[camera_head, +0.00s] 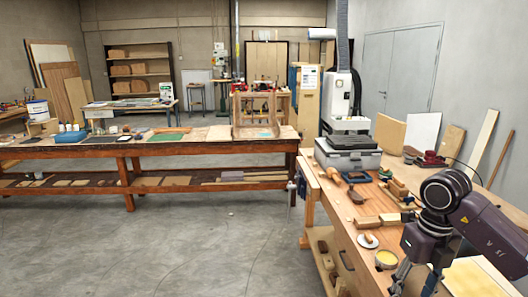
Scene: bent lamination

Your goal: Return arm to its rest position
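My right arm comes in from the right edge in the head view, dark, bent at a large round joint over the near workbench (343,233) on the right. My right gripper (416,281) hangs down from it above the bench's front part. Its fingertips run toward the bottom edge of the picture and are not clearly seen, so I cannot tell whether it is open or holds anything. My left arm and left gripper are not in view.
A round tin (386,259), a white disc with a knob (368,240), wood blocks (369,222) and a grey case (348,157) stand on the near bench. A long wooden bench (155,150) is at the left. Open concrete floor (210,240) lies between.

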